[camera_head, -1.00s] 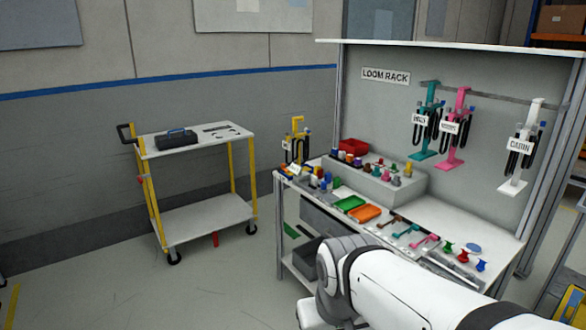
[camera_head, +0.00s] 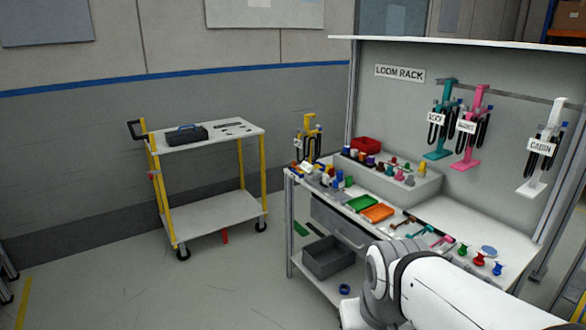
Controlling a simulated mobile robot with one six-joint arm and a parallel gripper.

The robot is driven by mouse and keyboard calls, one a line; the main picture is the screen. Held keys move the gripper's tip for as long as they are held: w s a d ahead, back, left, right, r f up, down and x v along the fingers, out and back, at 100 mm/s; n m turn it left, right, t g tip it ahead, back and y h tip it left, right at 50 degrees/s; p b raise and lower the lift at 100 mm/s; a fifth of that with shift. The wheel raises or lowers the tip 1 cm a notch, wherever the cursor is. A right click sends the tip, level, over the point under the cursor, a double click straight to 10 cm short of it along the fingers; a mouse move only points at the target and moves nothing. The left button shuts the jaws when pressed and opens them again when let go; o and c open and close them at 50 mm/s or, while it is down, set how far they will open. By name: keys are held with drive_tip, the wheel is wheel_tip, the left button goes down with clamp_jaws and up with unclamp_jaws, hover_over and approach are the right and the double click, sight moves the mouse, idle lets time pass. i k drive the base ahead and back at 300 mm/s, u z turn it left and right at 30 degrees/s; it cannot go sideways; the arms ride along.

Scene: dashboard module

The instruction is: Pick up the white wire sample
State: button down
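I cannot make out a white wire sample for certain; the pieces on the workbench (camera_head: 470,212) are too small. Small coloured spools and pegs stand on the raised grey step (camera_head: 400,184) and at the bench's left end, a few of them pale. My white arm crosses the bottom right, in front of the bench's near side. My gripper is not in view, and the arm hides part of the bench front and lower shelf.
An orange tray (camera_head: 377,213), a green tray (camera_head: 362,203) and a red bin (camera_head: 367,145) are on the bench. Labelled loom hangers hang on the back panel (camera_head: 400,95). A grey bin (camera_head: 328,258) sits below the bench.

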sight(326, 178)
drive_tip(key=z, duration=0.05)
drive_tip(key=k, duration=0.5)
drive_tip(key=u, duration=0.5)
drive_tip(key=i, duration=0.75)
drive_tip(key=u, duration=0.45)
drive_tip(key=i, duration=1.55)
drive_tip(key=z, duration=0.75)
drive_tip(key=i, duration=1.1)
drive_tip(key=z, duration=1)
drive_tip(key=k, duration=0.75)
drive_tip(key=z, duration=0.15)
drive_tip(key=i, duration=0.45)
drive_tip(key=u, duration=0.05)
